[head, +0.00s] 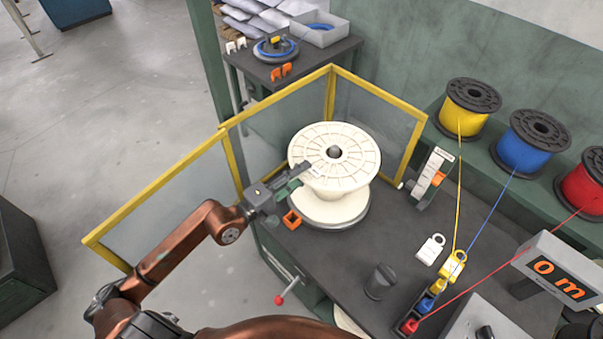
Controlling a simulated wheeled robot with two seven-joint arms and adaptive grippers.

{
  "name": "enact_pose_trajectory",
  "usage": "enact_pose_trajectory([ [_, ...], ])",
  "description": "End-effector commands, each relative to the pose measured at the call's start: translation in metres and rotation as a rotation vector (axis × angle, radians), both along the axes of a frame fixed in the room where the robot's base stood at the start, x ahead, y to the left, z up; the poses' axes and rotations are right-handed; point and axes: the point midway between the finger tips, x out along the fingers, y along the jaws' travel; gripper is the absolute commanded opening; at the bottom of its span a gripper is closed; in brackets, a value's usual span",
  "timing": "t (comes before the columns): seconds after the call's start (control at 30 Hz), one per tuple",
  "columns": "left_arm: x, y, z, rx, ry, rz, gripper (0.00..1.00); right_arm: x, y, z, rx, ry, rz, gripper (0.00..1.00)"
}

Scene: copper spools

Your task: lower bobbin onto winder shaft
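The cream bobbin (312,140) stands upright, flat side up, over the winder at the back of the bench. A dark rounded shaft tip (334,152) shows in its centre hole. Its lower flange (325,212) shows above a grey round plate (338,227); whether they touch is unclear. My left gripper (300,178) is at the left rim of the upper flange, with one finger over the top edge. Whether the fingers are closed on the rim I cannot tell. My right gripper is not in view; only a copper arm link shows at the bottom.
A yellow-framed clear guard (228,168) stands around the back and left. Yellow (468,108), blue (527,141) and red (584,186) wire spools sit on the right shelf. A dark knob (380,281) stands at the bench front.

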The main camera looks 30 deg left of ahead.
Motion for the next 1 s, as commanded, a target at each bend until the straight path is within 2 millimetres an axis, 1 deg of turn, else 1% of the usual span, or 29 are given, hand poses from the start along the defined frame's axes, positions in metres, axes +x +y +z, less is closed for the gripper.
enact_pose_trajectory([
  [0.07,0.0,0.0,-0.005,0.004,0.01,0.0,0.31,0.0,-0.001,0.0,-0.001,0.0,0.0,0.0],
  [0.23,-0.006,0.003,-0.004,0.004,0.008,0.0,0.31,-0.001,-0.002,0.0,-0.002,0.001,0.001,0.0],
  [0.37,-0.02,0.009,-0.005,0.005,0.01,0.0,0.31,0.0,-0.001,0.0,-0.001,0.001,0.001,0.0],
  [0.6,-0.051,0.023,-0.004,0.005,0.006,-0.001,0.31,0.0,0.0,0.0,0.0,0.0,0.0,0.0],
  [0.7,-0.061,0.028,-0.004,0.004,0.005,0.001,0.31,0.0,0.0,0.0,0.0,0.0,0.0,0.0],
  [0.83,-0.069,0.031,-0.004,0.002,0.004,0.0,0.31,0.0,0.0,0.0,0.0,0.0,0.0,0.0],
  [1.0,-0.073,0.032,-0.003,0.0,0.001,-0.001,0.31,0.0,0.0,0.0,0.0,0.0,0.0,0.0],
])
